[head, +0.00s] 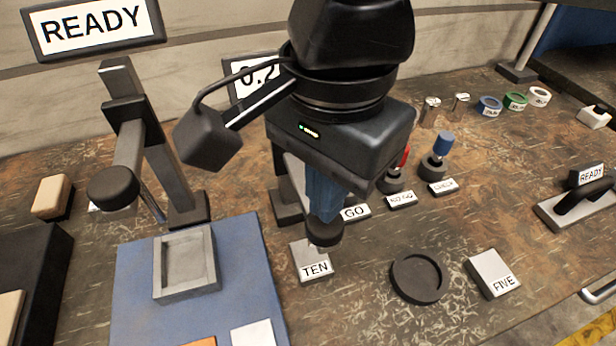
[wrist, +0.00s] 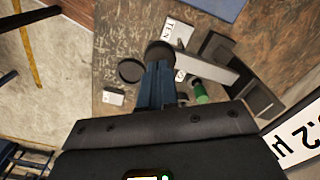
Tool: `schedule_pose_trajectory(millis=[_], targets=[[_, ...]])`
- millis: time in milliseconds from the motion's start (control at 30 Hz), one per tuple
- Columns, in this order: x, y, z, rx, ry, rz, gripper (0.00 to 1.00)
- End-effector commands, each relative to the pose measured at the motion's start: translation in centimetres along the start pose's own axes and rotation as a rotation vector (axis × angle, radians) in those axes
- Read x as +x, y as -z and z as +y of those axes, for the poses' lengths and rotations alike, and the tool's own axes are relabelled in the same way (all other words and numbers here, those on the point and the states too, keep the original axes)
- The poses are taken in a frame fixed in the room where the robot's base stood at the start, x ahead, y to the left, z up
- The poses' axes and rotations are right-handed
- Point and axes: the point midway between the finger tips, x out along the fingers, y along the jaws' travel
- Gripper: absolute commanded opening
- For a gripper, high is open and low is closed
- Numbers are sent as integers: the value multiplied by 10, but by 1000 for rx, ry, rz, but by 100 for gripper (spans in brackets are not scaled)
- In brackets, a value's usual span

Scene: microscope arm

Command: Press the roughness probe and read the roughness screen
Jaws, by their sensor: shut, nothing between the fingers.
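The roughness probe ends in a round black knob (head: 325,233) above the block marked TEN (head: 315,266). In the wrist view the knob (wrist: 159,52) is at the fingertips, with the TEN block (wrist: 178,32) beside it. My gripper (head: 322,212) is shut and empty, pointing down with its blue fingers at the knob. They appear to meet it; exact contact is unclear. The roughness screen (head: 246,88) stands behind my arm, partly hidden, showing "0.2". In the wrist view the screen (wrist: 305,130) is cut off by the edge and shows ".2 µ".
A left stand (head: 122,150) has another black knob and a READY sign (head: 93,25). A black dish (head: 418,277) and a FIVE block (head: 492,274) lie right. A blue mat (head: 135,270) holds a grey tray (head: 215,280).

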Motion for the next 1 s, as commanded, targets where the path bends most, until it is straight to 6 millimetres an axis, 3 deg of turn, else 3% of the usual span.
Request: schedule_pose_trajectory(millis=[1000], targets=[[45,0,0,0,-1,-1,0]])
